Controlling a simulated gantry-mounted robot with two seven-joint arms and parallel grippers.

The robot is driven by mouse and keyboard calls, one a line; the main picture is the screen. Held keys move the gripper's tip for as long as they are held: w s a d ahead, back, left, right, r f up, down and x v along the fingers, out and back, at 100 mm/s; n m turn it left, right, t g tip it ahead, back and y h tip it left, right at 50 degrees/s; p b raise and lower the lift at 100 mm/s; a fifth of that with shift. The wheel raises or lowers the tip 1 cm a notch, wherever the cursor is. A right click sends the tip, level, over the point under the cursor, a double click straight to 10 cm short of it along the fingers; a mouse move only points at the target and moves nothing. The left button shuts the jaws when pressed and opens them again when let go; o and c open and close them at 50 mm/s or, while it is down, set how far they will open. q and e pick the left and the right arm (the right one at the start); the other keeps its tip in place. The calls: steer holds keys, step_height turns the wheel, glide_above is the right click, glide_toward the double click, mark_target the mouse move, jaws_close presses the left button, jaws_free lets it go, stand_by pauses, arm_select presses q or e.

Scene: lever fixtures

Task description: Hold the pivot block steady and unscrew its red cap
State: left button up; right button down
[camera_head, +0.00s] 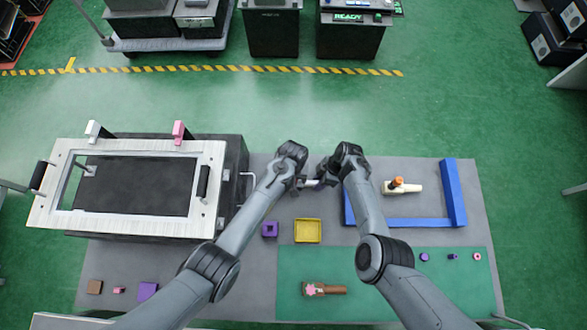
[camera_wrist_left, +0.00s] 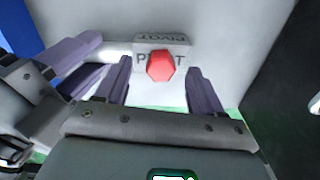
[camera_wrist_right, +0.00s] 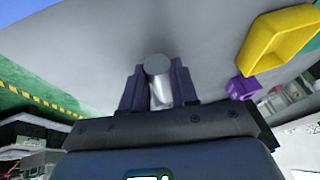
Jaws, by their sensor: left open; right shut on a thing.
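The pivot block (camera_wrist_left: 162,42) is light grey with PIVOT lettering, and its red cap (camera_wrist_left: 161,66) faces the left wrist camera. A pale rod (camera_wrist_left: 117,48) runs from the block to the left in that view. My right gripper (camera_wrist_right: 157,88) is shut on this rod, whose round grey end shows between its fingers in the right wrist view. My left gripper (camera_wrist_left: 158,75) is open, with the cap in line between its fingers; I cannot tell whether they touch it. In the head view the block is mostly hidden between the two grippers.
A yellow tray (camera_head: 308,242) and a purple block (camera_head: 270,229) lie in front of the grippers. A large framed fixture (camera_head: 215,190) stands left. The green mat (camera_head: 300,311) holds a brown handle.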

arm_select(q)
steer(key=shift+r, duration=1.45)
steer(key=m, duration=1.1)
steer(key=shift+d+m, duration=0.1)
steer(key=shift+m, duration=0.2)
steer(key=m, duration=0.5)
steer(key=shift+s, duration=0.15)
steer(key=m, duration=0.6)
steer(key=shift+s, duration=0.15)
